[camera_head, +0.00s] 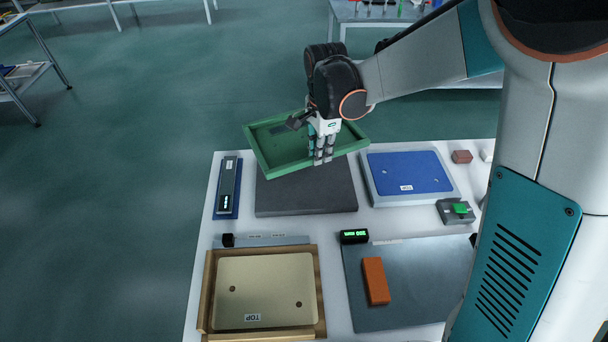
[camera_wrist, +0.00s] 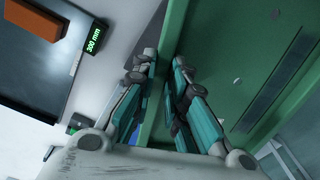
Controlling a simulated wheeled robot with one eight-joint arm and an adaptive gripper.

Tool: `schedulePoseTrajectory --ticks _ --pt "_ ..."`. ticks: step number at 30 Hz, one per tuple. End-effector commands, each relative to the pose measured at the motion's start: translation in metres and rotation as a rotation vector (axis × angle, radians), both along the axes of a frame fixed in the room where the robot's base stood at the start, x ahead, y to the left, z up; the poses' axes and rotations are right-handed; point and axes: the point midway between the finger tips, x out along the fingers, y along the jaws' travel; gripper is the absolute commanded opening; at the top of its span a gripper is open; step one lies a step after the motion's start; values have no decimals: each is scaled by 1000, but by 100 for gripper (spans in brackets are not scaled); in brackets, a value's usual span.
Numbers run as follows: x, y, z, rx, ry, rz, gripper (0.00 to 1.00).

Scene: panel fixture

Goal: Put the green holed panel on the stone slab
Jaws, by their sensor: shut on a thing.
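The green panel (camera_head: 278,148) is a shallow tray-like plate with a raised rim and a dark slot. It is held tilted above the dark stone slab (camera_head: 308,195), overlapping its back edge in the head view. My gripper (camera_head: 322,160) is shut on the panel's near rim, with its fingers pointing down. In the wrist view the fingers (camera_wrist: 165,105) pinch the green rim, and the panel's face (camera_wrist: 225,70) with small holes and a long slot fills the right side. The panel hides the slab's back part.
A blue panel (camera_head: 408,172) lies right of the slab and a level-like tool (camera_head: 228,188) lies left. In front are a cream panel (camera_head: 266,290) in a wooden frame, and a grey plate (camera_head: 400,305) with an orange block (camera_head: 376,281). A green-lit display (camera_head: 354,236) stands near the slab's front right.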

Motion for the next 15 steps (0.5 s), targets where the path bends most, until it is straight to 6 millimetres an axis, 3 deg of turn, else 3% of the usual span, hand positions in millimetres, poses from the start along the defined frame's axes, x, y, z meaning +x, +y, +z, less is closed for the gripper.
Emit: schedulePoseTrajectory --ticks 3,10,15 --pt "1 16 9 4 -4 -145 0" --pt "1 32 16 9 -7 -319 0" --pt "1 35 0 10 -8 -350 0"
